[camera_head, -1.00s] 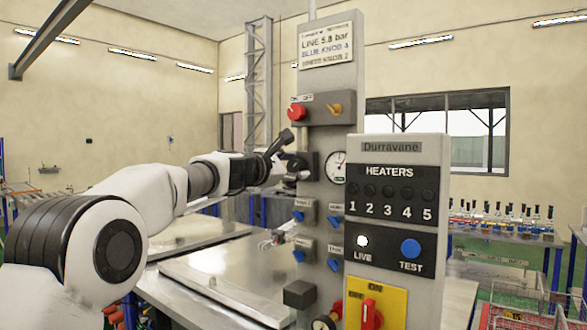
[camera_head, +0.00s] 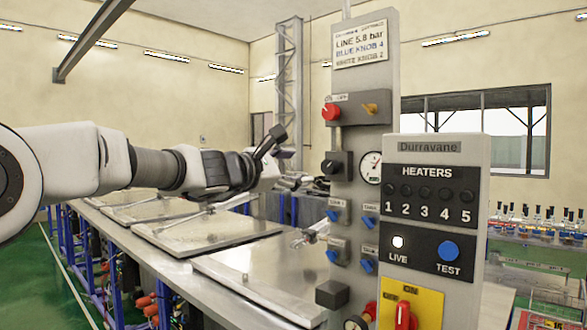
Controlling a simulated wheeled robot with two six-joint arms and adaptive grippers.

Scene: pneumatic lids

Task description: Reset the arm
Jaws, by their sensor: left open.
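My left arm comes in from the left, roughly level. Its gripper (camera_head: 285,158) is open with nothing seen between the fingers. It is left of the grey control column (camera_head: 358,230), with a visible gap in the picture to the black knob (camera_head: 334,167) on the column's side. The column also carries a red knob (camera_head: 331,112), a brass-coloured knob (camera_head: 370,109), a round gauge (camera_head: 371,167) and several blue valve handles. My right gripper is not in view.
A heater panel (camera_head: 436,150) with a lit lamp and a blue button (camera_head: 448,251) stands right of the column. A yellow plate with a red switch (camera_head: 403,316) is below. Metal lids (camera_head: 205,232) lie on a long bench behind. Green floor (camera_head: 40,290) shows lower left.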

